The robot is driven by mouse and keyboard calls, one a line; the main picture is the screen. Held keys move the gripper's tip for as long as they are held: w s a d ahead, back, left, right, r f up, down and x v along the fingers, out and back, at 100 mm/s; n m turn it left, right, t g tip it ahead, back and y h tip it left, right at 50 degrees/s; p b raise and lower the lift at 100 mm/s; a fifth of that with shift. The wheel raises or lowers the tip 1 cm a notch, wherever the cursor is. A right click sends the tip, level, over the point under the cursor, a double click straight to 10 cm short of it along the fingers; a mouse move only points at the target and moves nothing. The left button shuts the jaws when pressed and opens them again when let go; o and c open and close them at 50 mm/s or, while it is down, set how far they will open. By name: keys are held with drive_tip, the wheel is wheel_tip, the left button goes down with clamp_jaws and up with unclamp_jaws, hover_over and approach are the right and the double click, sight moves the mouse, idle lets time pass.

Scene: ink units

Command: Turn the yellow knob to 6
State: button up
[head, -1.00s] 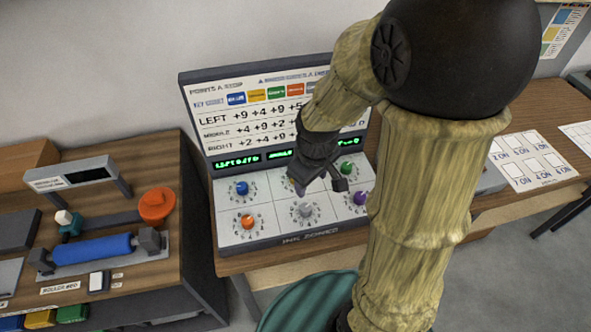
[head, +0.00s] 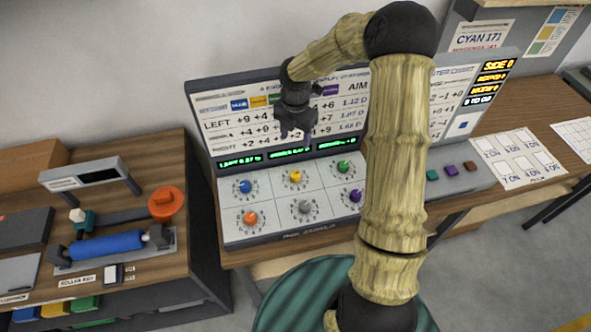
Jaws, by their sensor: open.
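The yellow knob (head: 295,177) sits in the middle of the back row on the sloped console (head: 270,228). A ring of small marks surrounds it, too small to read, so I cannot tell its setting. My gripper (head: 295,133) is open and empty. It hangs pointing down, above and apart from the yellow knob, in front of the upright chart panel (head: 220,128).
Near the yellow knob are blue (head: 245,186), green (head: 343,167), orange (head: 250,217), grey (head: 305,206) and purple (head: 355,195) knobs. A roller bench (head: 150,240) stands at left. A second console (head: 480,180) stands at right, partly behind my arm.

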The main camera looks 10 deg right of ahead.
sight(295, 174)
drive_tip(key=shift+f, duration=0.1)
wheel_tip(295, 174, down, 17)
drive_tip(key=p, duration=0.4)
drive_tip(key=shift+f, duration=0.15)
idle(0.4)
drive_tip(key=c, duration=1)
